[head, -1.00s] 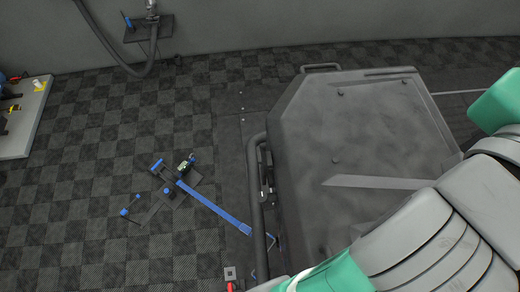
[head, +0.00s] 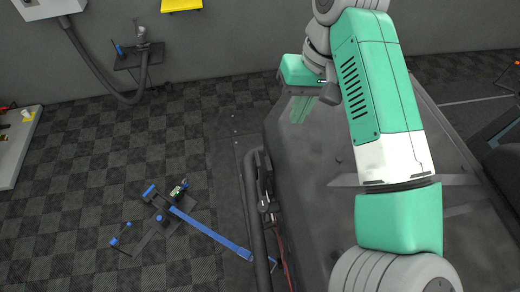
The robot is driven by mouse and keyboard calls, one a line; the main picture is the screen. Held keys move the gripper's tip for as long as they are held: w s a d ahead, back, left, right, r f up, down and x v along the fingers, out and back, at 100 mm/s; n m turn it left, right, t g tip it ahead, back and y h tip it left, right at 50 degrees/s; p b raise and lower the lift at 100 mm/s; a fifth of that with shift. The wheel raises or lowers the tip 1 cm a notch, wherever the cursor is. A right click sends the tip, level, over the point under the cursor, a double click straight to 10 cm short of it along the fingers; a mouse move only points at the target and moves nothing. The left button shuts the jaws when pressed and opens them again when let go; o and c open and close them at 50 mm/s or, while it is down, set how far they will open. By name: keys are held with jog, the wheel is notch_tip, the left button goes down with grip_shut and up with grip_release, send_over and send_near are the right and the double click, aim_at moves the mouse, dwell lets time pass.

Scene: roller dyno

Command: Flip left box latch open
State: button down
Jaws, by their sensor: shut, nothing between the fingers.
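A large dark grey box (head: 300,180) with a flat lid stands right of centre in the head view. Its lid appears to be down. Small metal fittings (head: 265,204) show on its left side, behind a bent tube rail (head: 252,200). I cannot tell whether one of them is the left latch, or whether any latch is open. My green and grey arm passes over the box and covers much of its lid. My gripper's fingers cannot be made out; the arm's far end is above the back of the box.
A blue strap (head: 210,234) runs over the checkered floor from a dark frame (head: 160,222) to the rail. A small wall shelf (head: 138,55) with a hose is at the upper left. A pale table (head: 14,150) is at the left edge.

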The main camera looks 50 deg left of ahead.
jog(key=shift+f, duration=0.1)
send_near(263, 161)
jog(key=f, duration=0.1)
jog(key=w+d+f, duration=0.1)
jog(key=w+f, duration=0.1)
jog(key=shift+w+d+f+p, duration=0.1)
jog(key=shift+d+p, duration=0.15)
jog(key=shift+p, duration=0.05)
jog(key=s, duration=0.1)
jog(key=s+a+f+p, duration=0.1)
jog(key=shift+s+a+f, duration=0.25)
jog(key=shift+s+f, duration=0.05)
jog(key=shift+f, duration=0.05)
jog(key=shift+s+a+f, duration=0.2)
jog(key=shift+s, duration=0.1)
